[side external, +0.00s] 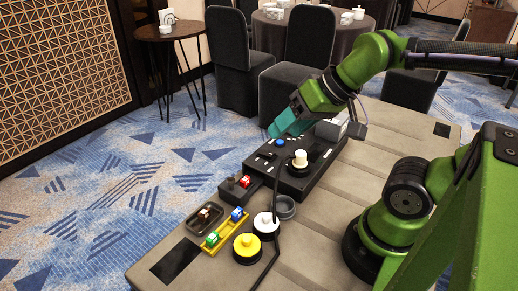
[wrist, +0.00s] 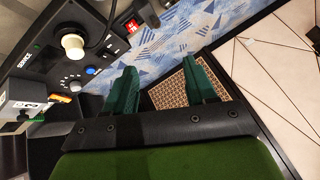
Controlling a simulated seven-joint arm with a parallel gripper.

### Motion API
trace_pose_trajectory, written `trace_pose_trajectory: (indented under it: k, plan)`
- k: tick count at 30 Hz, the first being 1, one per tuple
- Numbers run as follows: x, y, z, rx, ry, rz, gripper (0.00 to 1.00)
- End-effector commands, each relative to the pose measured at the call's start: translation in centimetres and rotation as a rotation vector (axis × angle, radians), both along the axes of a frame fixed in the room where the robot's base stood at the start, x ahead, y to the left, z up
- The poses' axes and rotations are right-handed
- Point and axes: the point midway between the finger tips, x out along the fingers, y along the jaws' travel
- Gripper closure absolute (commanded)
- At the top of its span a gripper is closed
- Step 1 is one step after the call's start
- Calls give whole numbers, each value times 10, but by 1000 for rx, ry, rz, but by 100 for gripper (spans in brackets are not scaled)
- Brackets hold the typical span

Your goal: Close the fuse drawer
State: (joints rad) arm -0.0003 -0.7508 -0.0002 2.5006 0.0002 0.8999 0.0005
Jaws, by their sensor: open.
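The black service panel (side external: 296,183) stands on the table with a cream knob and a blue button. It also shows at the upper left of the wrist view (wrist: 45,38). A small black drawer-like part (side external: 232,191) juts from the panel's near left end with a red block (side external: 244,182) on it; this looks like the fuse drawer, standing out. The red block shows at the top of the wrist view (wrist: 132,27). My gripper (side external: 276,132) is above the panel's far left end, apart from the drawer. Its teal fingers (wrist: 158,68) are spread with nothing between them.
A yellow tray (side external: 213,250) with coloured blocks, a dark tray (side external: 187,229), a white round piece (side external: 265,222), a yellow round piece (side external: 247,246) and a grey cup (side external: 285,208) stand nearby. A dark cable runs past the knob. A grey box (side external: 332,129) stands behind the panel.

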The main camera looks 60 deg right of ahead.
Motion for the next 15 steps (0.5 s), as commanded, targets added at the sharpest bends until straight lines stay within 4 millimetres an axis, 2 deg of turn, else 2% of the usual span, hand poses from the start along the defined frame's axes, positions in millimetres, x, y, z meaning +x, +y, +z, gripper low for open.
trace_pose_trajectory:
  k: [1,5,10,15]
  plan:
    - [0,1,0,0,0,5,53]
    - [4,9,-13,-2,60,39,72]
    - [36,29,-21,-60,182,153,99]
    - [78,55,-31,-209,320,380,100]
